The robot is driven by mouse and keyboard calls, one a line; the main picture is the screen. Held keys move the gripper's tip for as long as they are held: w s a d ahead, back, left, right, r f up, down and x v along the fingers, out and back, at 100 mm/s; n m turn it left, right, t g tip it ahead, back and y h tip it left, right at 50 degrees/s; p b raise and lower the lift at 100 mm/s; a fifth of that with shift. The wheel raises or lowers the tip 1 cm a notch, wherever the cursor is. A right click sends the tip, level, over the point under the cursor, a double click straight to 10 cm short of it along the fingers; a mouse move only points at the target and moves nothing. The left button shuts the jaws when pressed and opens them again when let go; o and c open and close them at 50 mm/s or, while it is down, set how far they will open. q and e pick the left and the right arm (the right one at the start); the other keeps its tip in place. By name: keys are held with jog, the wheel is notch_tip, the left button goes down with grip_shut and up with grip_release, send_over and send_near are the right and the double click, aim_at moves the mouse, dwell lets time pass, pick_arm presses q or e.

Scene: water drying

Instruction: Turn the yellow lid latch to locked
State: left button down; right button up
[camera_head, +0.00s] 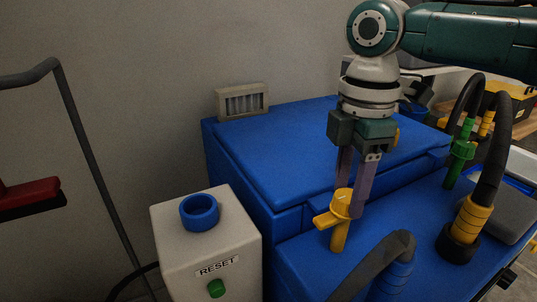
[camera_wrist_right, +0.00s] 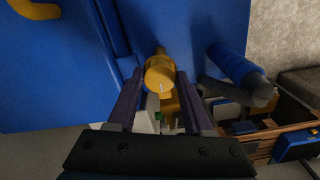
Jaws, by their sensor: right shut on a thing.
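The yellow lid latch (camera_head: 340,204) stands on the front part of the blue machine, just before the lid's front edge. Its handle points down and a small tab sticks out to the left in the head view. My right gripper (camera_head: 351,203) comes down from above and is shut on the latch, a finger on each side. In the right wrist view the latch's round knob (camera_wrist_right: 160,75) with a small white mark lies between the fingertips of the gripper (camera_wrist_right: 158,80). The blue lid (camera_head: 310,145) is down. My left gripper is not in view.
A grey box with a blue ring (camera_head: 199,212) and a green RESET button (camera_head: 216,288) stands left of the machine. Thick dark hoses with yellow (camera_head: 471,220) and green (camera_head: 462,149) collars rise to the right. A blue-ended hose (camera_head: 393,275) lies close in front.

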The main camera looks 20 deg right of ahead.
grip_shut()
jog(key=shift+r, duration=0.1)
